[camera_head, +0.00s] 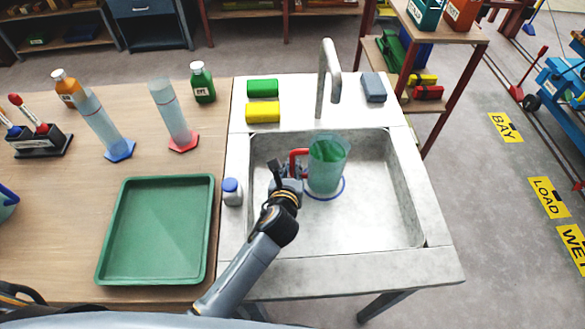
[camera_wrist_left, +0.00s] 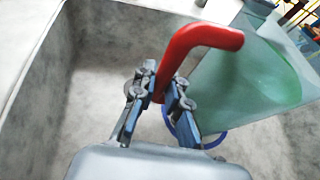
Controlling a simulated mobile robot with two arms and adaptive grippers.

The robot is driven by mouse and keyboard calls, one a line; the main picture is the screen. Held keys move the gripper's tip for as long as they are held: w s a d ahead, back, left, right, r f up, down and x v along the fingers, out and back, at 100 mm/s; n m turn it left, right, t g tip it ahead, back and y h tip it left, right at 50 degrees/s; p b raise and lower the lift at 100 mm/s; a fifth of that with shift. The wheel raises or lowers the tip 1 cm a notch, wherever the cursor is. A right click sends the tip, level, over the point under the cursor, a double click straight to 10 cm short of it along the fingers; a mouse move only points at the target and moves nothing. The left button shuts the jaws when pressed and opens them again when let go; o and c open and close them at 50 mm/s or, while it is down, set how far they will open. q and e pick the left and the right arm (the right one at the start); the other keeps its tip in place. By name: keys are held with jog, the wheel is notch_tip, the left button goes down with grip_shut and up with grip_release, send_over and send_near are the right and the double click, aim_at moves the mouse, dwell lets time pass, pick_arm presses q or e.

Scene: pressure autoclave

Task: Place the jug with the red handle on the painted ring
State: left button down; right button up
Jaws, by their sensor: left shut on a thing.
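The jug (camera_head: 326,168) is clear with green liquid in it and has a red handle (camera_head: 296,157). It is inside the sink, upright or nearly so, over the blue painted ring (camera_head: 341,190). My left gripper (camera_head: 290,172) is shut on the red handle, left of the jug. In the left wrist view the handle (camera_wrist_left: 190,55) runs up from between my left fingers (camera_wrist_left: 160,100), with the jug (camera_wrist_left: 250,80) to the right. Part of the ring (camera_wrist_left: 215,142) shows below the jug. I cannot tell whether the jug's base touches the sink floor. My right gripper is not in view.
The sink (camera_head: 390,215) has walls around the jug and a tall faucet (camera_head: 327,80) behind it. A green tray (camera_head: 112,270) lies on the wooden bench. The sink's right side is clear.

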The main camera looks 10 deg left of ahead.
pick_arm(q)
jog(key=shift+f, duration=0.1)
jog(key=c, duration=1.5)
grip_release()
jog(key=shift+o, duration=0.7)
jog(key=v, duration=1.2)
